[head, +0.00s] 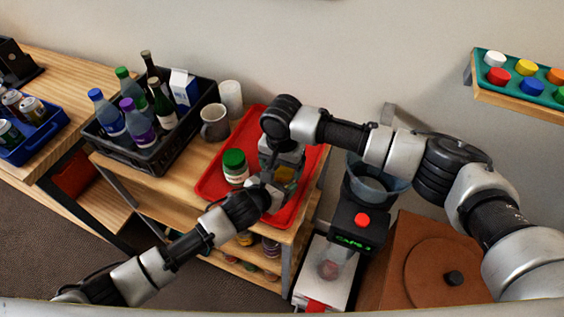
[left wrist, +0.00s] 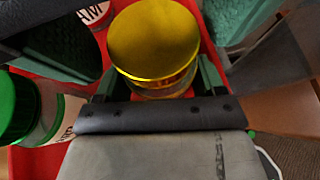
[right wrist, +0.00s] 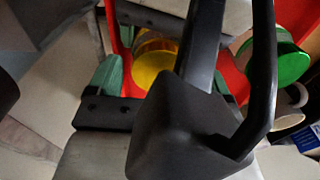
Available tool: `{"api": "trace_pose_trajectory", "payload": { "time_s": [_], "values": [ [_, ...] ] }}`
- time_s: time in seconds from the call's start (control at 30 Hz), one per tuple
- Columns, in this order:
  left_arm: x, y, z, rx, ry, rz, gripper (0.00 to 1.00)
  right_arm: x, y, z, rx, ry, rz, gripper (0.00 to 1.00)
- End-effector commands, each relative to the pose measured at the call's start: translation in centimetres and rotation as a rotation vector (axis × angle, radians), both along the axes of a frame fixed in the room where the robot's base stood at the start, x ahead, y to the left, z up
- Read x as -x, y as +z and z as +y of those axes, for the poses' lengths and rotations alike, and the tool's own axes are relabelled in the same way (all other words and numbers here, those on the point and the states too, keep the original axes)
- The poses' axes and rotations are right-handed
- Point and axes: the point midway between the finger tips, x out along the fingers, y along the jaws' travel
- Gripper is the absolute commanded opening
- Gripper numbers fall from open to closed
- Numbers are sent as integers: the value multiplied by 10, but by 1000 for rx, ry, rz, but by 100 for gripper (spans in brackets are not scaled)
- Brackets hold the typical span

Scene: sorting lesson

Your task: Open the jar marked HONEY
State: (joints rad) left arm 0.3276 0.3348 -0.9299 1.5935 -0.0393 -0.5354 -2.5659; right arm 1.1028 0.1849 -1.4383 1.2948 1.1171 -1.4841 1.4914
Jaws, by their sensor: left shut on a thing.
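A glass jar with a yellow lid stands between my two grippers over the red tray; the lid shows in the left wrist view (left wrist: 155,42) and in the right wrist view (right wrist: 152,64). Its label is hidden, so I cannot read HONEY on it. In the head view, arms mostly cover this jar (head: 287,174). My left gripper (head: 271,187) is shut on the jar's body from the near side. My right gripper (head: 283,158) comes from above; its green-padded fingers are apart, on either side of the yellow lid.
A green-lidded jar (head: 235,168) stands close by on the red tray (head: 212,184). Another jar, its label ending in "AM" (left wrist: 95,12), is behind. A grey mug (head: 215,123), white cups (head: 231,97) and a black bottle crate (head: 149,158) stand left; a dark machine (head: 357,225) stands right.

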Motion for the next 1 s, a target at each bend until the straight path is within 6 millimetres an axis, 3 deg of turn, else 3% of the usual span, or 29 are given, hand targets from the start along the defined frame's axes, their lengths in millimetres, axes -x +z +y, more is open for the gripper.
{"api": "trace_pose_trajectory", "payload": {
  "time_s": [0.03, 0.33, 0.47, 0.7, 1.0],
  "values": [
    [1, -2, 0, -2, 0, 3, 4, 0, 0, 0, 0, 0, 0, 74],
    [1, -2, 0, -3, 1, 3, 3, 0, 0, 0, 0, 0, 0, 31],
    [1, -2, 0, -3, 1, 3, 3, 0, 0, 0, -1, 35, 1, 31],
    [1, -2, 0, -3, 1, 3, 3, 0, 0, 0, -1, 276, 1, 31],
    [1, -2, 1, -3, 1, 3, 3, 0, 0, 0, 0, 297, 1, 31]
  ]
}}
